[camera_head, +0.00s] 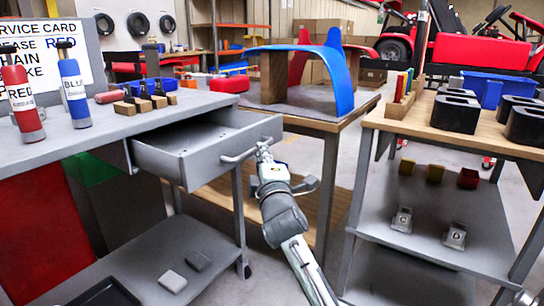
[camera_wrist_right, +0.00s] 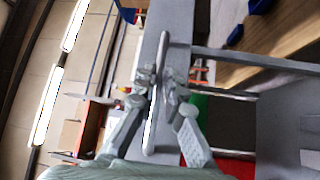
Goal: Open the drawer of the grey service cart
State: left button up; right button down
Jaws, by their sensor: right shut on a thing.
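The grey service cart (camera_head: 185,106) stands at the left in the head view. Its drawer (camera_head: 190,160) is pulled out towards the right, and part of its inside shows. My right gripper (camera_head: 263,148) is shut on the drawer handle (camera_head: 233,157), a grey bar on the drawer front. In the right wrist view the handle (camera_wrist_right: 152,125) runs between the two fingers of the gripper (camera_wrist_right: 158,85). My left gripper is not in view.
Red and blue bottles (camera_head: 74,88) and small tools stand on the cart top. A wooden table (camera_head: 365,100) with a blue curved panel (camera_head: 342,75) stands behind my right arm. Another stand (camera_head: 400,122) with black bins is at the right. Bare floor shows between the stands.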

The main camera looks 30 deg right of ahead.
jog(key=shift+w+a+r, duration=0.2)
jog(key=shift+w+r, duration=0.1)
jog(key=shift+w, duration=0.15)
jog(key=shift+w+a+r, duration=0.15)
jog(key=shift+w+r, duration=0.1)
jog(key=shift+w, duration=0.15)
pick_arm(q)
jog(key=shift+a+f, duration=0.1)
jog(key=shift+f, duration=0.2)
pick_arm(e)
jog(key=c, duration=1.9)
grip_release()
jog(key=shift+s+f, duration=0.1)
jog(key=v, duration=1.2)
jog(key=shift+f, duration=0.2)
